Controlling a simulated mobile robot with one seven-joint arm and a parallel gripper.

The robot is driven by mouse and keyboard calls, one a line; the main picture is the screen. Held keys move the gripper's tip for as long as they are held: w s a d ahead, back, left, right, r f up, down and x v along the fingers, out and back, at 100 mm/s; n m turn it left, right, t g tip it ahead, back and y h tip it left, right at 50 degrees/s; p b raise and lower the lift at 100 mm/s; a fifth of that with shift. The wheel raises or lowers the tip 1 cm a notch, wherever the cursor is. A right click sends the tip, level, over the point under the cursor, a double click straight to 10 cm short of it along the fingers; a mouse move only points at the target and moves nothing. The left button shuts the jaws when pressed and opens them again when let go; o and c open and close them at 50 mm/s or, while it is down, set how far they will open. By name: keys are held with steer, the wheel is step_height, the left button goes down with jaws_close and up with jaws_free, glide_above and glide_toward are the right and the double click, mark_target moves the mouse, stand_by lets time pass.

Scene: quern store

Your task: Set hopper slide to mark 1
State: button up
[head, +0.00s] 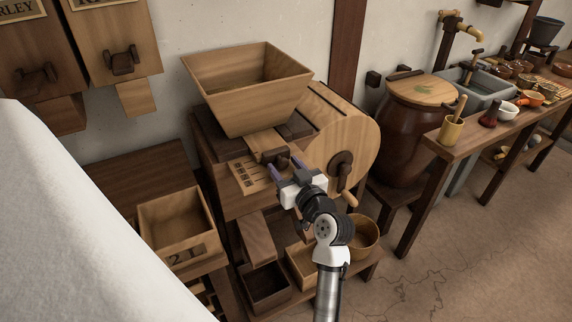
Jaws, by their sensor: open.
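The wooden hopper (240,103) sits on top of the mill in the middle of the head view. Below its front edge is the hopper slide (266,142), a light wooden strip with a dark block and knob (282,160) at its front end. A pale scale board (247,178) with dark mark lines lies just left of the knob; its figures are too small to read. My gripper (286,167) is open, with its purple-tipped fingers either side of the knob. I cannot tell whether they touch it. My gripper partly hides the slide's front.
A round wooden drum with a crank (342,166) stands close right of my gripper. Below are a sloping chute (257,238), open boxes and a round tub (364,238). A lidded jar (403,140) and bench are right.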

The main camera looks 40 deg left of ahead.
steer(key=shift+a, duration=0.1)
jaws_close()
steer(key=shift+s+d+f+b, duration=0.15)
steer(key=shift+d+b, duration=0.15)
steer(key=shift+d, duration=0.15)
steer(key=shift+s+d+f+b, duration=0.1)
steer(key=shift+d+b, duration=0.2)
steer(key=shift+d, duration=0.15)
steer(key=shift+s+d+r, duration=0.2)
steer(key=shift+d+r, duration=0.1)
steer(key=shift+d, duration=0.05)
jaws_free()
steer(key=b+v, duration=0.3)
steer(key=v, duration=1)
steer(key=shift+s+d, duration=0.2)
steer(key=shift+d, duration=0.15)
steer(key=shift+f, duration=0.1)
